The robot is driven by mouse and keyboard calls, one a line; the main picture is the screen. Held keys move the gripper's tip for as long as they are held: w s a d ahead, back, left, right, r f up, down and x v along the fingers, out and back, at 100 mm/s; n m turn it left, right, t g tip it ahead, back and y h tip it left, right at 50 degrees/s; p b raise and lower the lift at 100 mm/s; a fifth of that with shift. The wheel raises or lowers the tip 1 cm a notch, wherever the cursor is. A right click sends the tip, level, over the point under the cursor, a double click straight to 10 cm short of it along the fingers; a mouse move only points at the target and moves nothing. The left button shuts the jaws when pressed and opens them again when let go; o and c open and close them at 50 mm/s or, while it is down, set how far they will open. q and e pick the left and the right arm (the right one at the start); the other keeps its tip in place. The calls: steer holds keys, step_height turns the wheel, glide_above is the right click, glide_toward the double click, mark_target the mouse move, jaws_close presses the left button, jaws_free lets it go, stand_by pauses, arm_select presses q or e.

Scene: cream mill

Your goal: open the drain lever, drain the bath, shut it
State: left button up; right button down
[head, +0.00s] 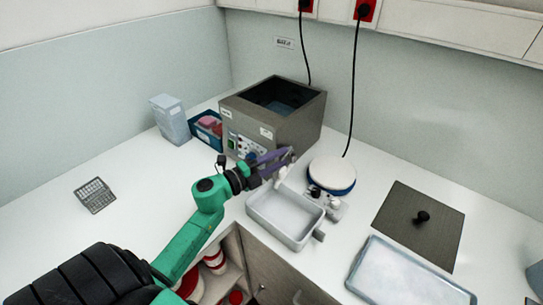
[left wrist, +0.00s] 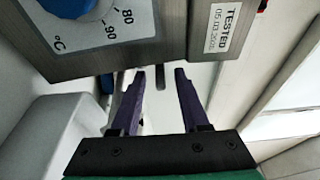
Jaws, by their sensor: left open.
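The water bath (head: 298,128) is a grey metal box with an open top and dark water inside, at the back of the counter. Its front panel with a blue dial (left wrist: 68,5) shows close up in the left wrist view. My left gripper (head: 291,155) is at the lower right of the bath's front, with purple fingers apart. In the left wrist view the open fingers (left wrist: 160,75) reach under the panel edge, and a thin grey bar lies between them; I cannot tell if it is the drain lever. A white basin (head: 268,229) stands below the gripper.
A round white-topped device (head: 332,172) stands right of the basin. A grey lid with a black knob (head: 422,217) and a metal tray (head: 405,280) lie at the right. A blue box (head: 205,130), a clear container (head: 170,120) and a small rack (head: 95,195) are at the left.

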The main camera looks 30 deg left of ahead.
arm_select(q)
steer(key=b+v, duration=0.4)
steer(key=v, duration=1)
steer(key=shift+s, duration=0.25)
arm_select(e)
step_height(320, 180, down, 4)
arm_select(q)
steer(key=shift+a, duration=0.1)
steer(key=w+a+m+g+h+p, duration=0.3)
steer(key=a+m+g+h+p, duration=0.1)
steer(key=a+h, duration=0.2)
steer(key=p+x, duration=0.1)
steer(key=x, duration=1.4)
arm_select(e)
steer(key=r, duration=0.5)
steer(key=shift+w+a, duration=0.1)
steer(key=shift+a, duration=0.25)
